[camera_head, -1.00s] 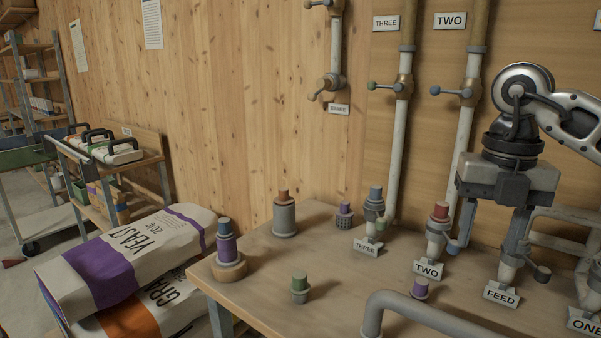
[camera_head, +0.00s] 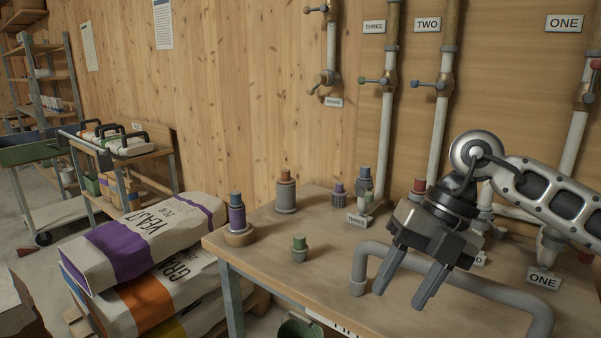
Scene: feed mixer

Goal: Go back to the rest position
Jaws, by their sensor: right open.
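My right gripper (camera_head: 403,287) hangs over the right part of the wooden bench (camera_head: 262,258), fingers pointing down and slightly left. Its two grey fingers are apart with nothing between them. It is in front of the bent grey pipe rail (camera_head: 372,251) and covers part of the pipe fittings and the FEED label behind. My left gripper is not in the view.
Feed sacks (camera_head: 150,245) are stacked at left. Valved pipes (camera_head: 387,100) run up the wall. A bucket (camera_head: 300,328) sits below the bench.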

